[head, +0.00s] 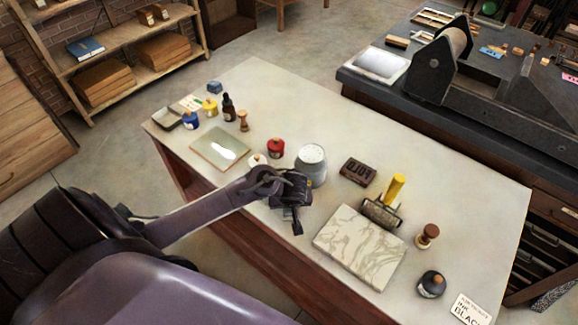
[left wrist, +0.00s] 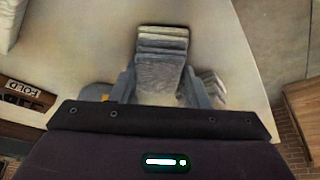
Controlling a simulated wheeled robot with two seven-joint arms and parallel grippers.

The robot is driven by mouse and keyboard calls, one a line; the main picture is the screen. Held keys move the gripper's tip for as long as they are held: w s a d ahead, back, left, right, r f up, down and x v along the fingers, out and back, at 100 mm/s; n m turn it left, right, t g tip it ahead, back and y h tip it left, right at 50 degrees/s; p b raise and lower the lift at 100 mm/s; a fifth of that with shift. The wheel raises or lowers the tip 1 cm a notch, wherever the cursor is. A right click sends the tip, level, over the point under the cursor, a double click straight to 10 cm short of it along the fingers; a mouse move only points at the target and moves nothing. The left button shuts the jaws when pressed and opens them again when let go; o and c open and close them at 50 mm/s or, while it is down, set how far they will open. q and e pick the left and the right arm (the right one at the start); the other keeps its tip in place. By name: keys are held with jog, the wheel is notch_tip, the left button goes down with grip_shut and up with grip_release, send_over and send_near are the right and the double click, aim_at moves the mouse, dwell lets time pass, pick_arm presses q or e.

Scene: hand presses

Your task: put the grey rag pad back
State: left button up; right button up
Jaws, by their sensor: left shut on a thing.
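My left gripper (head: 297,208) is over the front edge of the pale table, beside the white tub (head: 312,165). In the left wrist view its two fingers (left wrist: 158,82) are shut on the grey rag pad (left wrist: 161,48), a layered, folded grey stack that reaches out past the fingertips. In the head view the pad cannot be made out behind the dark gripper. Another greyish layered piece (left wrist: 213,84) shows just right of the right finger in the wrist view; I cannot tell what it is. My right gripper is not in view.
The table (head: 470,190) holds a red pot (head: 276,147), a FOLD type block (head: 358,171), a yellow-handled roller (head: 384,204), a marbled slab (head: 360,245), a stamp (head: 427,235) and a black pot (head: 431,284). Small bottles stand at the far left. A press (head: 440,68) is behind.

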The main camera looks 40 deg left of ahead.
pick_arm(q)
jog(key=shift+d+f, duration=0.1)
jog(key=shift+f, duration=0.05)
jog(key=o, duration=0.9)
jog(key=shift+s+d+r, duration=0.1)
jog(key=shift+d+r, duration=0.05)
jog(key=shift+r, duration=0.4)
jog(key=p+v, duration=0.1)
jog(key=v, duration=1)
jog(key=shift+s+r+p, duration=0.1)
jog(key=shift+r+p, duration=0.05)
jog(key=shift+p, duration=0.25)
